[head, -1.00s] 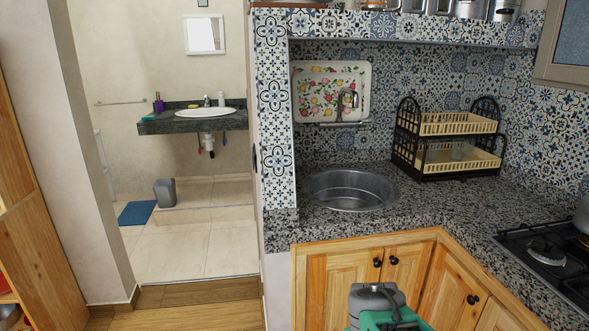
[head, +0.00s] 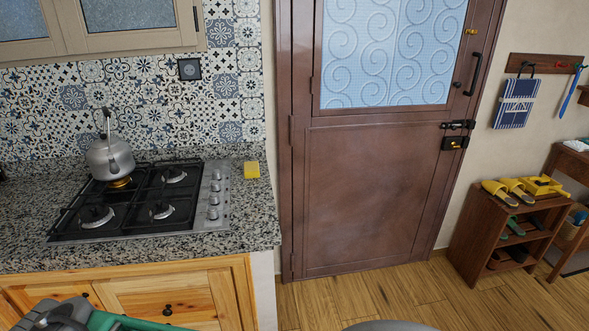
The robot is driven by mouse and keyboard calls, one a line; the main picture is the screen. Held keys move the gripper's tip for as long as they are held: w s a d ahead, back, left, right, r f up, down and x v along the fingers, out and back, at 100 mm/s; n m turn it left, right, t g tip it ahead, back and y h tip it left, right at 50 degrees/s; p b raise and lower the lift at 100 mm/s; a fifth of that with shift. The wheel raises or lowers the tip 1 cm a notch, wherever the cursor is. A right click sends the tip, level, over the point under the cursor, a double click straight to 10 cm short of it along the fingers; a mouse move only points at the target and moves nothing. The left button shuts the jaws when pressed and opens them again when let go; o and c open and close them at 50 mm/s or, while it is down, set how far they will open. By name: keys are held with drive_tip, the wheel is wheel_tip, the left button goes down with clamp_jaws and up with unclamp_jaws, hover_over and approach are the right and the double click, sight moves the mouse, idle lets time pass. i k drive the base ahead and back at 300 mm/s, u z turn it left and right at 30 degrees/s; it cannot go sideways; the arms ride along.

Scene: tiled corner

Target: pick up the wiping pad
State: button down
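A small yellow pad (head: 251,170), which looks like the wiping pad, lies flat on the granite counter. It sits just right of the gas hob, near the counter's right end and close to the tiled wall. Nothing covers it. A grey and green part of my arm shows at the lower left, in front of the cabinet. My gripper's fingers are not in view, so their state is hidden.
The gas hob (head: 150,200) carries a kettle (head: 110,157) at its back left. Bare granite surrounds the pad. A brown door (head: 375,195) stands right of the counter. A shoe rack (head: 490,225) stands farther right. The wooden floor before the door looks clear.

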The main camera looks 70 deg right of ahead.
sight(252, 168)
drive_tip(key=z, duration=3.8)
drive_tip(key=i, duration=1.5)
drive_tip(key=u, duration=3.25)
drive_tip(key=i, duration=0.5)
drive_tip(key=u, duration=0.05)
